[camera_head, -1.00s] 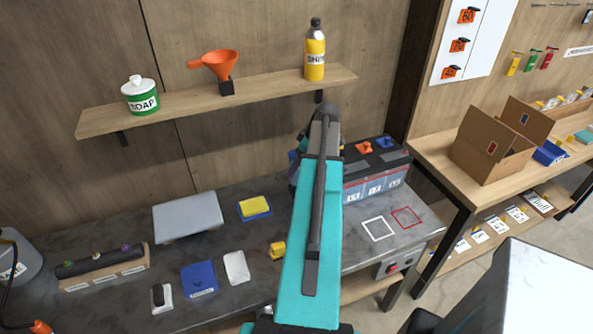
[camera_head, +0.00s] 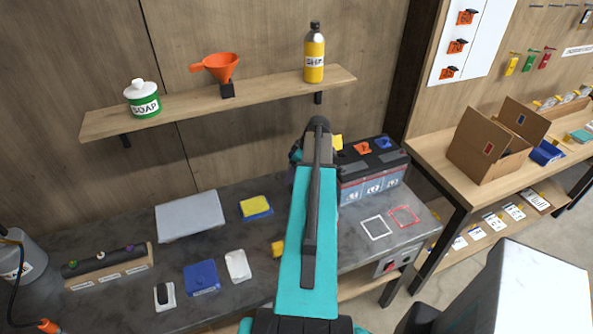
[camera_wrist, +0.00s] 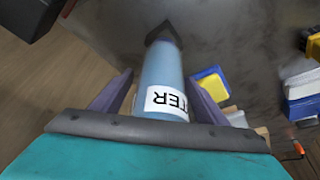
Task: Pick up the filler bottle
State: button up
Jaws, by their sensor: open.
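In the wrist view a light blue bottle (camera_wrist: 163,68) with a dark pointed tip and a white label ending in "TER" stands between my fingers. I take it for the filler bottle. My gripper (camera_wrist: 158,78) is open, with one purple finger on each side of the bottle. I cannot tell whether either finger touches it. The bottle's lower end is hidden by the gripper body. In the head view my arm hides the bottle and most of the gripper.
A battery (camera_head: 374,178) with coloured caps stands right of my arm. A sponge (camera_head: 255,207), a grey plate (camera_head: 190,216) and a blue pad (camera_head: 201,278) lie on the bench to the left. The shelf above (camera_head: 185,106) holds a soap pot (camera_head: 142,104), an orange funnel (camera_head: 222,67) and a yellow bottle (camera_head: 314,60).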

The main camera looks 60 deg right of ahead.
aim_at(290, 153)
jog(key=shift+c, duration=0.4)
jog(key=c, duration=1.3)
jog(key=shift+r, duration=0.25)
jog(key=shift+c, duration=0.2)
jog(key=shift+r+b, duration=1.95)
jog(key=shift+r, duration=2.85)
